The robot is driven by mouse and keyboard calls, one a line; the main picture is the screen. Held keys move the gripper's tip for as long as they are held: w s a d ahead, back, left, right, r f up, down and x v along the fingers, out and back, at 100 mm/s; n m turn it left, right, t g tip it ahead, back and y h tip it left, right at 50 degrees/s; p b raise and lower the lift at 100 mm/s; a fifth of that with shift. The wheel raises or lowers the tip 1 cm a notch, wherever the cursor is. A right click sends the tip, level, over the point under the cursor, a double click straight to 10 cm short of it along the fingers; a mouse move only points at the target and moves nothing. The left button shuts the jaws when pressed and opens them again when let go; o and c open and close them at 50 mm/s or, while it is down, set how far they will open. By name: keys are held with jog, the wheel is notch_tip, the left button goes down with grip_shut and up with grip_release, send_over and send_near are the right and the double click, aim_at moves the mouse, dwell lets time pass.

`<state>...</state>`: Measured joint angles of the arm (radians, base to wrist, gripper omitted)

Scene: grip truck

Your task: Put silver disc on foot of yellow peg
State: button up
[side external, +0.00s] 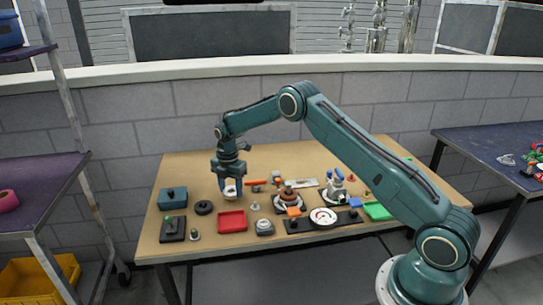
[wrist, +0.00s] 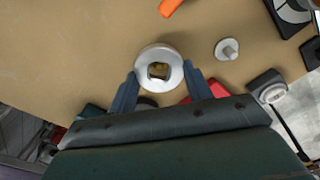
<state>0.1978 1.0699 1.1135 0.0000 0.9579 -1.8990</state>
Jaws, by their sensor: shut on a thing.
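The silver disc (wrist: 146,53) is a thick ring with a central hole. In the wrist view it sits between the two fingers of my gripper (wrist: 158,78), which are shut on its sides. A yellow-brown patch shows through the hole; I cannot tell whether it is the yellow peg or the table. In the side view my gripper (side external: 230,184) points down low over the left part of the table, with the pale disc (side external: 230,195) at its tips. I cannot tell whether the disc touches anything below. The yellow peg is not clearly visible in either view.
On the wooden table (side external: 200,165) a red tray (side external: 232,221) lies in front of my gripper and a black ring (side external: 203,207) to its left. A small grey peg (wrist: 227,48) and an orange bar (side external: 256,183) are to the right. The back of the table is clear.

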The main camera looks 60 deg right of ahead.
jog(key=shift+f, duration=0.9)
dwell(1.9)
jog(key=o, duration=1.4)
jog(key=shift+r, duration=0.1)
jog(key=shift+r, duration=3.65)
